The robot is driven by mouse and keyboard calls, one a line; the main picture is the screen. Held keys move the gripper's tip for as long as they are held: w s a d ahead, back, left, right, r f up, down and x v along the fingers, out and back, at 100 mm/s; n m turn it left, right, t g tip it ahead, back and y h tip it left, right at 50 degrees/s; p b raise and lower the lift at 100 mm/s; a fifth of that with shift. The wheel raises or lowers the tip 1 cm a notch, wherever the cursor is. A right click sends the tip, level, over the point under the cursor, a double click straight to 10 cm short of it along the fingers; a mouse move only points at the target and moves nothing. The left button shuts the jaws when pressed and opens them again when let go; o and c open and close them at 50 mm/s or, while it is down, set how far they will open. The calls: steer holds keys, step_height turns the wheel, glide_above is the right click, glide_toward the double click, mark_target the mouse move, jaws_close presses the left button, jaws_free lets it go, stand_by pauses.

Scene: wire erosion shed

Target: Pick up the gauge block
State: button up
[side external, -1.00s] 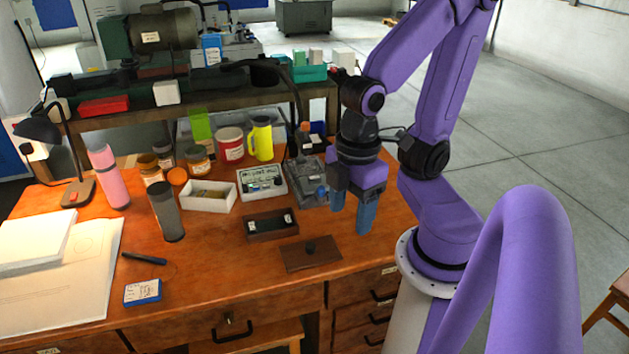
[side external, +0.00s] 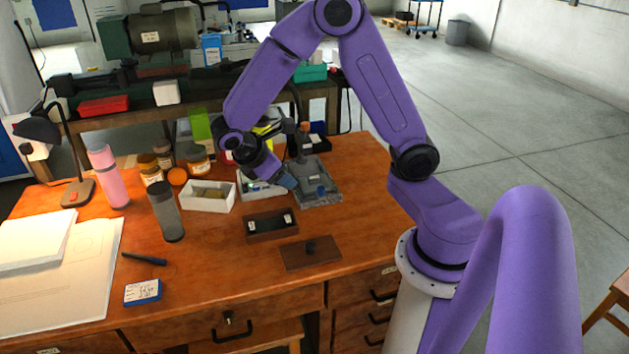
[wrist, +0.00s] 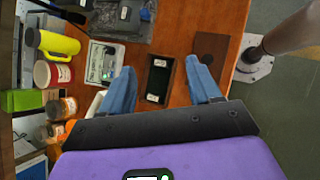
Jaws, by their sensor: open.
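An open dark wooden case (side external: 262,236) with a black inside sits on the bench. It holds two small pale pieces, one near each end (side external: 287,218); I cannot tell for certain which is the gauge block. In the wrist view the case (wrist: 149,84) lies between my fingers, farther off, with the pale pieces (wrist: 153,97) inside. My gripper (wrist: 161,68) is open and empty, its two blue fingers apart. In the side view my gripper (side external: 288,182) is tilted above the back of the bench, behind the case, hiding part of the white instrument tray (side external: 252,194).
A wooden lid (side external: 318,259) with a dark knob lies in front of the case. A grey plate with a stand (side external: 318,195) is behind it. A white box (side external: 207,202), dark cylinder (side external: 167,215) and several jars stand left. The bench right of the lid is clear.

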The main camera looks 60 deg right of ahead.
steer(key=w+d+f+g+h, duration=0.25)
steer(key=w+d+f, duration=0.25)
steer(key=d, duration=0.4)
steer(key=n+g+h, duration=0.1)
steer(key=g+h, duration=0.1)
steer(key=h, duration=0.1)
glide_above(313, 178)
steer(key=w+a, duration=0.2)
steer(key=a, duration=0.2)
step_height(313, 178, down, 7)
steer(key=shift+f, duration=1.55)
step_height(313, 178, down, 3)
steer(key=shift+s+f, duration=0.1)
steer(key=shift+s+d, duration=0.25)
steer(key=shift+d, duration=0.45)
steer(key=shift+s+d+f, duration=0.25)
steer(key=shift+d+f, duration=0.05)
steer(key=shift+d, duration=0.25)
jaws_close()
